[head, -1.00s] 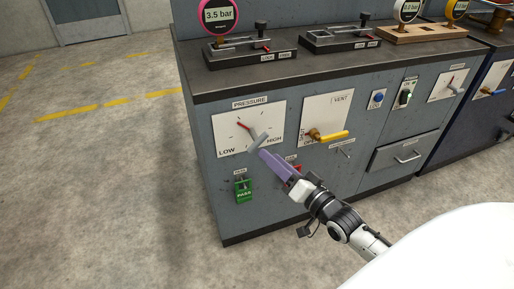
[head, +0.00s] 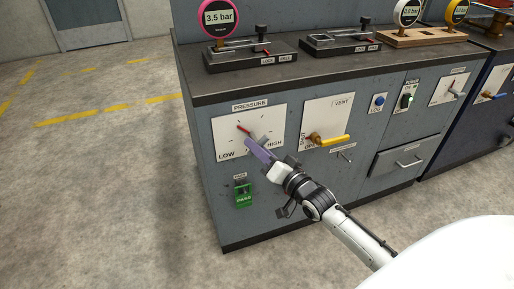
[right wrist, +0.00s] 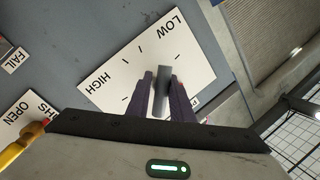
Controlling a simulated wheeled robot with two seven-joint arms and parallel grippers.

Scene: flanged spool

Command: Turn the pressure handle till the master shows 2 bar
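The pressure handle (head: 254,137) is a grey lever with a red pointer, on the white PRESSURE plate (head: 232,145) marked LOW and HIGH. Its red end points up and left. The pink-rimmed master gauge (head: 216,18) on the bench top reads 3.5 bar. My right gripper (head: 252,143) is at the handle's lower grey end, with purple fingers. In the right wrist view the handle (right wrist: 162,88) stands between the two fingers (right wrist: 162,84), with narrow gaps seeming to show. Contact is not clear. My left gripper is out of view.
A yellow VENT handle (head: 333,140) sits right of the PRESSURE plate. A blue button (head: 378,101), a power switch (head: 406,100) and a drawer (head: 396,158) are further right.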

